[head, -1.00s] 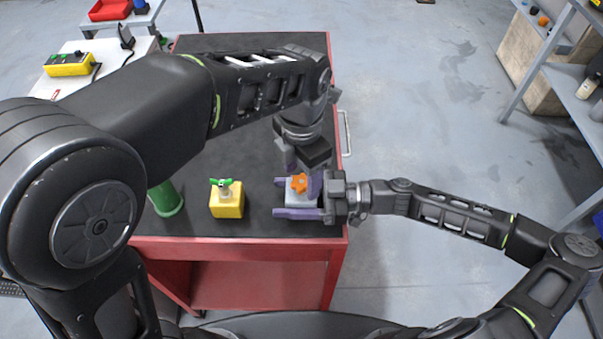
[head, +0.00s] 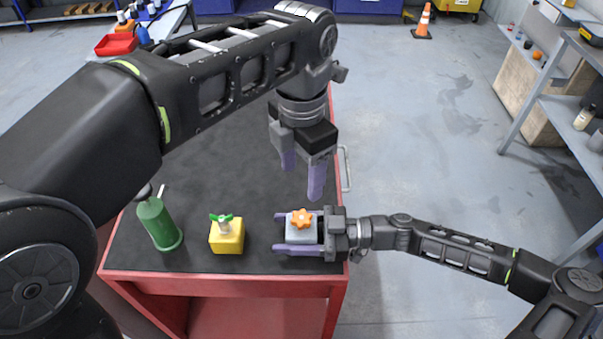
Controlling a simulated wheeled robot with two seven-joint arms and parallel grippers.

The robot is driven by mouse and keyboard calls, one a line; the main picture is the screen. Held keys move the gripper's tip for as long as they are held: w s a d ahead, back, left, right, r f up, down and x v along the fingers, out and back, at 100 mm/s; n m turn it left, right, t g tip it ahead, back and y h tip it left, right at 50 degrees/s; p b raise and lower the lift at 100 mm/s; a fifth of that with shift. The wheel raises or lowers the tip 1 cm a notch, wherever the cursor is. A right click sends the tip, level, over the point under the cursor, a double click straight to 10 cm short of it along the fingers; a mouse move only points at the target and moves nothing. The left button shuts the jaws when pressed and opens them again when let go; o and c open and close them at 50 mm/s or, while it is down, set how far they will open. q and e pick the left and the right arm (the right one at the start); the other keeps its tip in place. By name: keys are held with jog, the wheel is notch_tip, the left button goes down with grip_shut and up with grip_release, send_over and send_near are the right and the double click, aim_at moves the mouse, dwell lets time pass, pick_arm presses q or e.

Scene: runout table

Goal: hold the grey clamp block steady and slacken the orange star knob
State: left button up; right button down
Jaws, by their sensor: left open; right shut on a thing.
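The grey clamp block (head: 300,235) sits on the dark table top near its front right corner. The orange star knob (head: 301,218) is on top of it. My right gripper (head: 297,233) comes in from the right and is shut on the grey block, one purple finger on its far side and one on its near side. My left gripper (head: 302,180) is above and behind the block, fingers pointing down. It is open and empty, apart from the knob.
A yellow block (head: 226,238) with a green wing knob (head: 222,218) stands left of the grey block. A green bottle-like object (head: 158,224) stands farther left. The red-edged table (head: 220,286) has clear dark surface behind them.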

jog(key=shift+c, duration=1.8)
grip_release()
jog(key=shift+d, duration=0.1)
jog(key=d, duration=1.2)
